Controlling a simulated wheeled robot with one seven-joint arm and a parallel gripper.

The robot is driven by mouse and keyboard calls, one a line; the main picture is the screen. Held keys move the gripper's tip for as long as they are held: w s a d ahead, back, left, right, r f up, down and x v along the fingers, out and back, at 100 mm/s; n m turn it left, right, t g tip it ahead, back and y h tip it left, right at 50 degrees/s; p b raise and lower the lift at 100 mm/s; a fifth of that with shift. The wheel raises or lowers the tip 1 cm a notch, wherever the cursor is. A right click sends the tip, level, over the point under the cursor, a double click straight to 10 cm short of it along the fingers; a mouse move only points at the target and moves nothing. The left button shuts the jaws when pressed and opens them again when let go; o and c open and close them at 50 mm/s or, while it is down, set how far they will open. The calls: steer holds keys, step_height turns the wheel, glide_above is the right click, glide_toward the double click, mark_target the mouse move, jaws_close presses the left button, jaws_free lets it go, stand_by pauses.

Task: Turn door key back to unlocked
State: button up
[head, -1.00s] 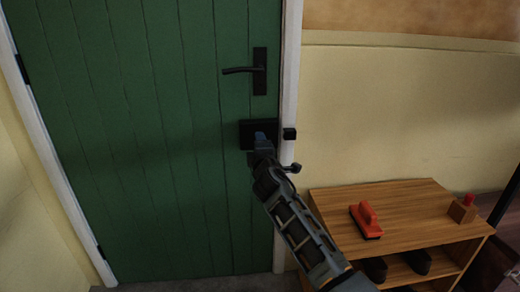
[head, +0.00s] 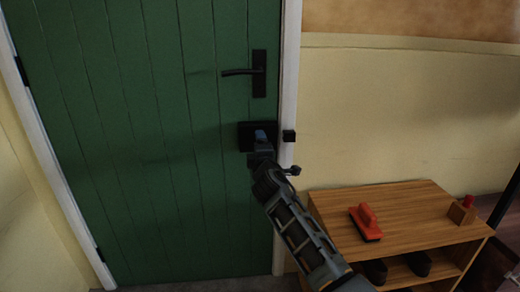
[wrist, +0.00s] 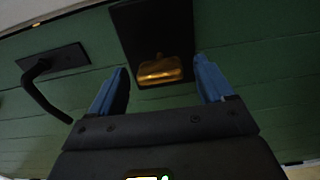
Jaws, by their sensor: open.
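The green door (head: 150,150) is shut in its white frame. A black lock plate (head: 245,131) is fixed to it below the handle. In the wrist view the lock plate (wrist: 140,20) carries a brass key (wrist: 160,71), which lies between my blue fingertips but farther out toward the door. My gripper (head: 261,136) is open in front of the plate. In the wrist view its two fingers (wrist: 160,78) stand apart on either side of the key, with gaps on both sides. The head view hides the key behind my gripper.
A wooden shelf (head: 400,205) at the right holds a red-handled brush (head: 366,222) and a small block with a red top (head: 463,209).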

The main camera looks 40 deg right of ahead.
steer(key=p+v, duration=0.1)
steer(key=v, duration=0.6)
steer(key=shift+s+a, duration=0.2)
steer(key=shift+s, duration=0.15)
steer(key=s+a+f+m+y, duration=0.2)
steer(key=s+a+f, duration=0.2)
steer(key=s+a, duration=0.4)
steer(key=s+a+f+m+y, duration=0.25)
steer(key=s+a+f, duration=0.3)
steer(key=s, duration=0.55)
steer(key=s+a+f+m+y, duration=0.1)
steer(key=s+a+f+y, duration=0.25)
steer(key=s+a, duration=0.5)
steer(key=s+a+r+m+y, duration=0.1)
steer(key=s+r+m, duration=0.3)
steer(key=s, duration=0.7)
steer(key=s+r+m+y, duration=0.1)
steer(key=s+r+m, duration=0.1)
steer(key=s+r, duration=0.7)
step_height(320, 180, up, 10)
steer(key=s+p, duration=0.2)
steer(key=p, duration=1)
steer(key=shift+a+p, duration=0.15)
steer(key=shift+p, duration=0.15)
